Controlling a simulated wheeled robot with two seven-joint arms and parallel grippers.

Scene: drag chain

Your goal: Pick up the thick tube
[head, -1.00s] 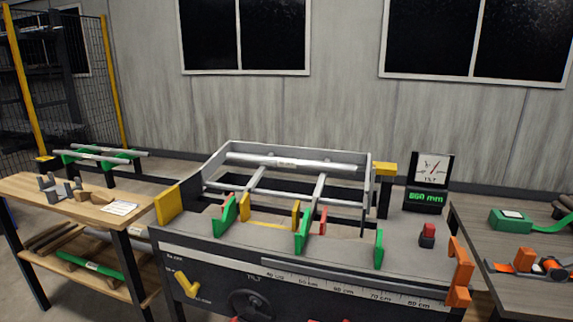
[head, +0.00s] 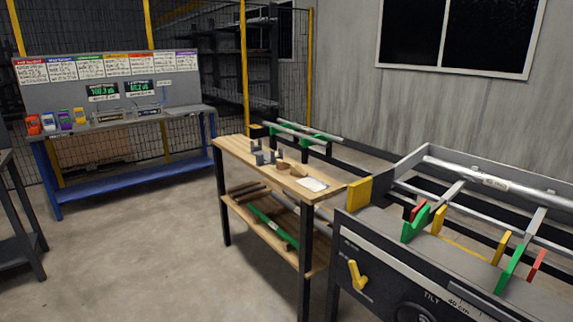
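A thick silver tube (head: 490,183) with a white label lies along the back of the grey tilt frame (head: 395,168) at the right; the picture edge cuts off its right end. Slimmer silver tubes (head: 307,131) rest on green supports (head: 308,139) behind the wooden bench. A green tube (head: 272,227) with a pale label lies on the bench's lower shelf. The frames do not settle which of these is the task's tube. Neither of my grippers is in view.
The wooden bench (head: 245,152) holds grey V-blocks, small wooden pieces and a white card (head: 312,184). A blue-legged bench (head: 130,176) with a board of coloured sheets stands at the left. Open concrete floor (head: 150,255) lies between. A dark table edge (head: 22,235) shows far left.

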